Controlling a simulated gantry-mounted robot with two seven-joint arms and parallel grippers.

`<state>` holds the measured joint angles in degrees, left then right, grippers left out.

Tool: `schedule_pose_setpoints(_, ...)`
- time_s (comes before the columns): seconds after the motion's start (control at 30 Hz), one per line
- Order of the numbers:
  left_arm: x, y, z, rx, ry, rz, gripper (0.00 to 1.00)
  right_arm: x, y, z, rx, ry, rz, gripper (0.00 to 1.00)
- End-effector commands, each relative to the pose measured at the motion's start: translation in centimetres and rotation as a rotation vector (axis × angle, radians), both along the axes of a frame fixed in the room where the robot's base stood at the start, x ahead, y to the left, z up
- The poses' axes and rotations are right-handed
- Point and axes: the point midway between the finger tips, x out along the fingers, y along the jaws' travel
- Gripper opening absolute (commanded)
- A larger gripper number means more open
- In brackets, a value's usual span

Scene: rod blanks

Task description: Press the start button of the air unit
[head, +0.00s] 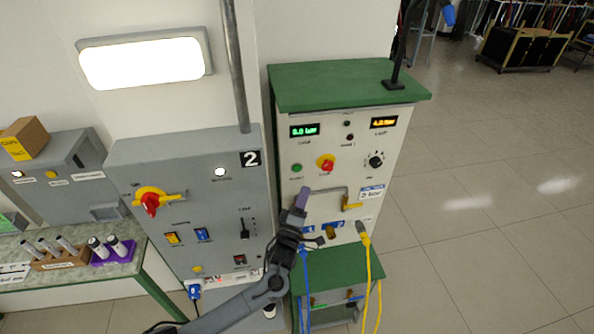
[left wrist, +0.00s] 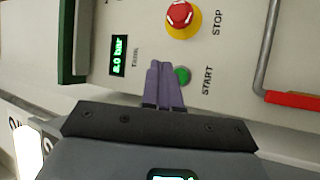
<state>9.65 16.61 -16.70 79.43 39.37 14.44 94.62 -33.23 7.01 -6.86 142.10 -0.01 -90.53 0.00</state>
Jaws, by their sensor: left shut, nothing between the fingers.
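The air unit (head: 284,138) is a pale panel cabinet with a green top, standing right of the grey cabinet. Its green start button (head: 297,168) is on the left of the panel, beside the red-and-yellow stop knob (head: 326,163). My left gripper (head: 303,191) is shut and empty, its purple fingers just below the start button in the head view. In the left wrist view the fingers (left wrist: 160,66) reach toward the panel, right beside the start button (left wrist: 183,75) labelled START. I cannot tell whether they touch the panel. My right gripper is not in view.
The green tank display (head: 304,131) is lit. The grey cabinet marked 2 (head: 200,163) stands close on the left. Blue and yellow hoses (head: 366,262) hang below the panel.

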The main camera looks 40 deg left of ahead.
Motion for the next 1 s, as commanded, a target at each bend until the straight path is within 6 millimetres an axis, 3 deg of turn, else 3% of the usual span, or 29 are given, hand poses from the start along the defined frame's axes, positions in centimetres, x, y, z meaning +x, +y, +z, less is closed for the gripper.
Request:
schedule_pose_setpoints(0.5,3.6,4.5,-0.3,0.0,-0.001,0.001,0.0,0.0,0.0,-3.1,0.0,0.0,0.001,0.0)
schedule_pose_setpoints(1.0,4.4,5.5,0.0,0.0,0.0,0.0,0.0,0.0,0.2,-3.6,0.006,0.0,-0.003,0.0)
